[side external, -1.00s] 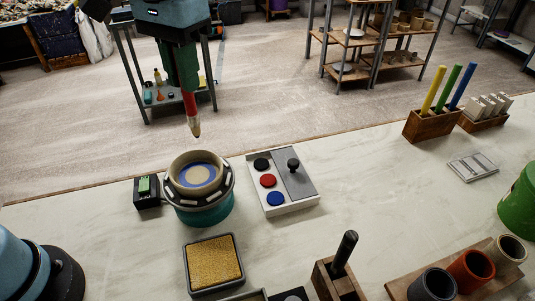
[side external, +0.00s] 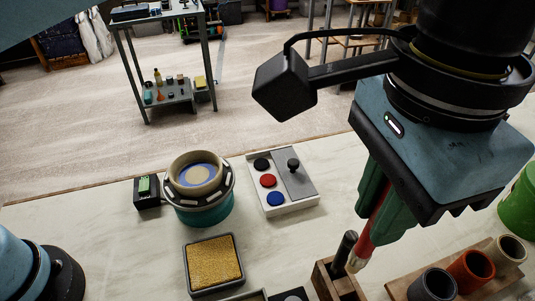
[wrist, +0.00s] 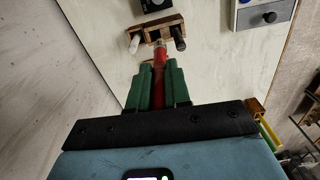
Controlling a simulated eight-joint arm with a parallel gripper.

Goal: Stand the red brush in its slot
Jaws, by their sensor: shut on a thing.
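My gripper (side external: 388,212) has green fingers and is shut on the red brush (side external: 376,228), which points down, slightly tilted in the side view, with its pale tip (side external: 356,263) lowest. The brush also shows between the fingers in the wrist view (wrist: 159,64). A wooden block (side external: 327,284) stands at the bottom of the side view with a black-handled tool (side external: 344,250) in it. The brush tip appears close beside this tool, over the block's right side. In the wrist view the wooden block (wrist: 158,29) lies just beyond the brush tip. Its slot openings are not clearly seen.
A rack with a black cup (side external: 432,286), a red cup (side external: 471,268) and a cream cup (side external: 507,252) stands close right. A gold pad (side external: 213,262), a teal-based round device (side external: 205,208) and a button box (side external: 280,183) stand left. A green bucket (side external: 520,208) is far right.

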